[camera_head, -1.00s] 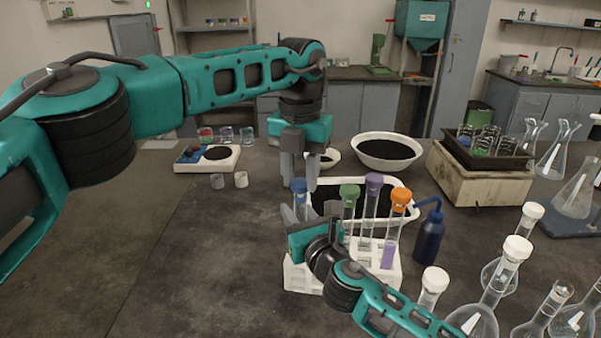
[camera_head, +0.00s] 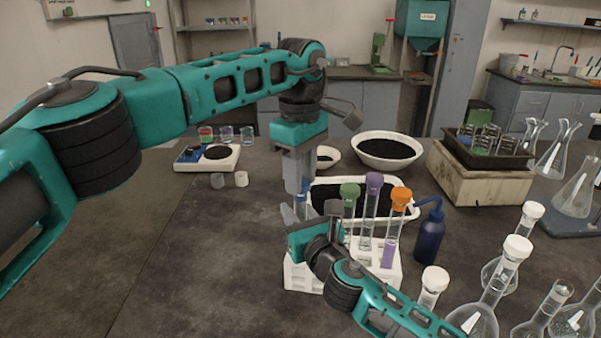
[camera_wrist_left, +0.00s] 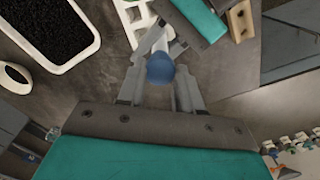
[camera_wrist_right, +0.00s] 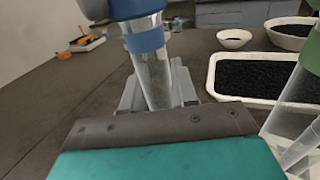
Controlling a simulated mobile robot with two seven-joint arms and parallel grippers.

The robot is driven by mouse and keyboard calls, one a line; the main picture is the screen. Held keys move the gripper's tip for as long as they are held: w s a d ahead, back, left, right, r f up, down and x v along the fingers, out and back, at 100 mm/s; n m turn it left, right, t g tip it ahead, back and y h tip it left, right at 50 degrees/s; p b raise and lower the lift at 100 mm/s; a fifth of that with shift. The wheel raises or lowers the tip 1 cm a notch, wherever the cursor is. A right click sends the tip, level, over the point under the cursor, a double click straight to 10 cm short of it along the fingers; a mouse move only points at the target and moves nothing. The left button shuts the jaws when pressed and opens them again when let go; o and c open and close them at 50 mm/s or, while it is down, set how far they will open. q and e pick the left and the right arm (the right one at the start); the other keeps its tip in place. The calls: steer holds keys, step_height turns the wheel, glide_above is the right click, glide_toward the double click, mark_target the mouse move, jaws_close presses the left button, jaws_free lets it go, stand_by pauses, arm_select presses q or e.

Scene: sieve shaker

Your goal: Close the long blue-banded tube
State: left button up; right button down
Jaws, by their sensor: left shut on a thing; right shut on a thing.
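The blue-banded tube (camera_wrist_right: 155,75) stands nearly upright in the right wrist view, its blue band (camera_wrist_right: 145,40) below the mouth. My right gripper (camera_head: 300,222) is shut on this tube at the white rack (camera_head: 297,276). The blue cap (camera_wrist_left: 160,68) is at the top of the tube, between the fingertips of my left gripper (camera_head: 298,190), which is shut on it from above. The cap also shows at the top of the right wrist view (camera_wrist_right: 135,8). I cannot tell how far the cap sits on the tube; the fingers hide much of it in the head view.
A blue wash bottle (camera_head: 429,240) and several flasks stand farther right. A white tray of black grains (camera_head: 408,186) lies behind. The table at left is mostly clear.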

steer(key=shift+f, duration=0.1)
arm_select(q)
steer(key=o, duration=1.1)
steer(key=shift+c, duration=0.2)
step_height(320, 180, up, 12)
arm_select(e)
steer(key=c, duration=0.8)
jaws_free()
steer(key=shift+s, duration=0.1)
